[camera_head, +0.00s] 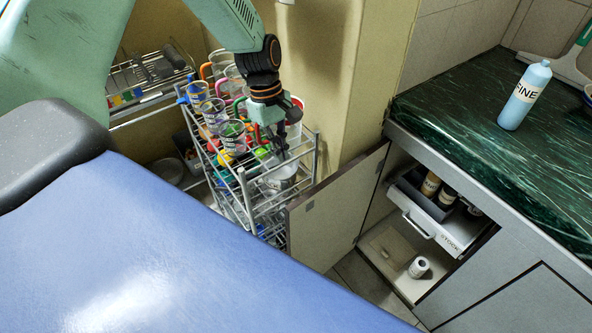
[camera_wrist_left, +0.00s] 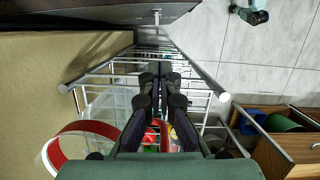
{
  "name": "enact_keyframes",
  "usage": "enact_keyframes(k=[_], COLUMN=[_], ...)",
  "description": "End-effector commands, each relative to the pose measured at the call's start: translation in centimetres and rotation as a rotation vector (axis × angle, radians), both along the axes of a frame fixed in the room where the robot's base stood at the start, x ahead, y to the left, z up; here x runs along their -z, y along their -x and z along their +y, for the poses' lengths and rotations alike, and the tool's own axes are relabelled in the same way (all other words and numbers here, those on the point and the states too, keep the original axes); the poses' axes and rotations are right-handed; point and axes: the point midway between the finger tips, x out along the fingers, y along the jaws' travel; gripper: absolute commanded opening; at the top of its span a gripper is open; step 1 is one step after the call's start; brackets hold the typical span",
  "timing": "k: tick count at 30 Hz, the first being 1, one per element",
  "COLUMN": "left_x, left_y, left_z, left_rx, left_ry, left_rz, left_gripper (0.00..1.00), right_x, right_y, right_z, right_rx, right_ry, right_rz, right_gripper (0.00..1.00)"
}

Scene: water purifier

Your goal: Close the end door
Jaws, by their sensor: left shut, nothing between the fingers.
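The end door (camera_head: 325,215) is a flat grey-brown panel on the end of the low cabinet. In the head view it stands swung wide open, toward the wire rack at its left. My left gripper (camera_head: 279,152) points down over the right side of the rack, left of the door and apart from it. In the left wrist view its fingers (camera_wrist_left: 160,82) are together with nothing between them. A dark panel crosses the top left of that view; I cannot tell if it is the door.
The wire rack (camera_head: 250,190) holds several cups. Inside the cabinet are a drawer (camera_head: 437,232) with bottles and a white roll (camera_head: 419,267). A blue bottle (camera_head: 525,95) stands on the green counter (camera_head: 470,130). A blue padded surface (camera_head: 180,250) fills the front left.

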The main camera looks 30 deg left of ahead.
Motion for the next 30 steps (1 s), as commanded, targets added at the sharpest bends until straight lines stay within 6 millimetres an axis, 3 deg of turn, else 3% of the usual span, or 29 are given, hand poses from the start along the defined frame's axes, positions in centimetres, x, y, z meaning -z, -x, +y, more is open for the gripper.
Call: enact_keyframes(k=[17,24,30], left_x=[10.2,9.7,9.6], left_y=[1.2,1.9,2.0], left_z=[-2.1,-5.0,-5.8], left_rx=[0.003,0.004,0.002], left_ry=[-0.001,0.000,-0.001], left_rz=[0.003,0.001,-0.001], left_gripper=[0.00,0.00,0.00], right_x=[4.3,4.9,5.0], right_y=[0.1,0.1,0.1], right_z=[0.0,0.0,0.0], right_rx=[0.000,0.000,0.000], right_ry=[0.000,0.000,0.000], right_rz=[0.001,0.001,0.001], right_gripper=[0.40,0.40,0.40])
